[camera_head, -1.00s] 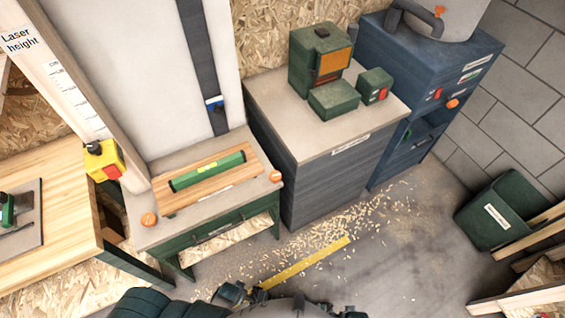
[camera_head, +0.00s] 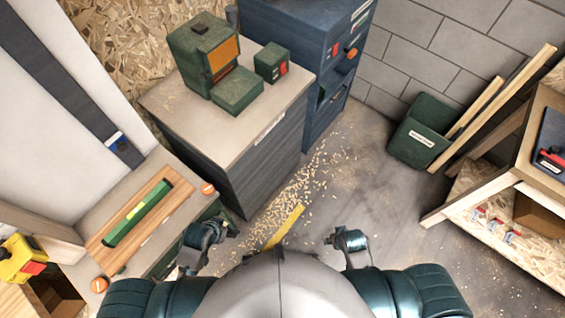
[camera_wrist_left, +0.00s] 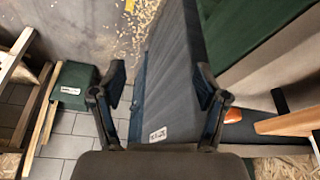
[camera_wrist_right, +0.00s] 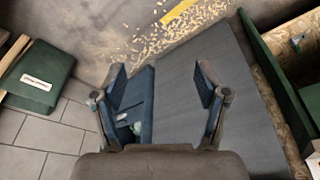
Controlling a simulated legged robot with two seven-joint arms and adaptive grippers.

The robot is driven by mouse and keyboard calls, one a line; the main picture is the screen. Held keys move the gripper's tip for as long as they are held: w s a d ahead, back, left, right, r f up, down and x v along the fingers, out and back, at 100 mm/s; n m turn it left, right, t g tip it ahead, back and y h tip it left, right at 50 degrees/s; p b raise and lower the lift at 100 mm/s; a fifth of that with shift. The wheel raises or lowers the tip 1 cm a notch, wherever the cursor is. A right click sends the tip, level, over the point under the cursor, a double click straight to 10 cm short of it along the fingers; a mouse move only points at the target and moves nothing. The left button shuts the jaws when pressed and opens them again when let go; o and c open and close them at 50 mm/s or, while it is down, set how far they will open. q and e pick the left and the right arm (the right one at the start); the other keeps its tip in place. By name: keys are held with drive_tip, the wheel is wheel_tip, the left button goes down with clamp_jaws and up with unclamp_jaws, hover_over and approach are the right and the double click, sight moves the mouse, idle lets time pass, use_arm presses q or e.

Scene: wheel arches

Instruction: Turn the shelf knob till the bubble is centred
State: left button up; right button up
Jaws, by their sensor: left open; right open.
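A green spirit level (camera_head: 137,213) lies on a wooden shelf board (camera_head: 160,196) on the small green-legged bench at the left in the head view. An orange knob (camera_head: 208,189) sits at the bench's right corner, and another orange knob (camera_head: 99,284) at its front left corner. The bubble is too small to read. My left gripper (camera_head: 222,228) is open and empty, just right of the bench's front edge. My right gripper (camera_head: 345,238) is open and empty over the floor. In the left wrist view part of an orange knob (camera_wrist_left: 233,115) shows beyond the right finger.
A grey cabinet (camera_head: 262,150) with green machines stands behind the bench, beside a blue cabinet (camera_head: 318,95). A green bin (camera_head: 421,132) and planks (camera_head: 497,105) stand at the right wall. The shavings-strewn middle floor is free.

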use_arm(q)
drive_tip(key=w+d+r+m+h, duration=0.1)
drive_tip(key=w+d+r+m, duration=0.25)
drive_tip(key=r, duration=0.25)
use_arm(e)
drive_tip(key=s+f+g, duration=0.1)
drive_tip(key=s+f, duration=0.2)
drive_tip(key=f, duration=0.6)
drive_tip(key=s+f, duration=0.2)
drive_tip(key=f, duration=0.7)
use_arm(q)
drive_tip(key=m+g+h, duration=0.1)
drive_tip(key=m+g, duration=0.1)
drive_tip(key=m, duration=0.4)
approach(206, 189)
drive_tip(key=x, duration=0.8)
drive_tip(key=shift+w+d, duration=0.1)
drive_tip(key=shift+f, duration=0.5)
use_arm(e)
drive_tip(key=s+d+f+g, duration=0.1)
drive_tip(key=s+d+f, duration=0.2)
drive_tip(key=s+f, duration=1)
drive_tip(key=shift+s, duration=0.85)
use_arm(q)
drive_tip(key=shift+h, duration=0.3)
use_arm(e)
drive_tip(key=shift+d, duration=0.1)
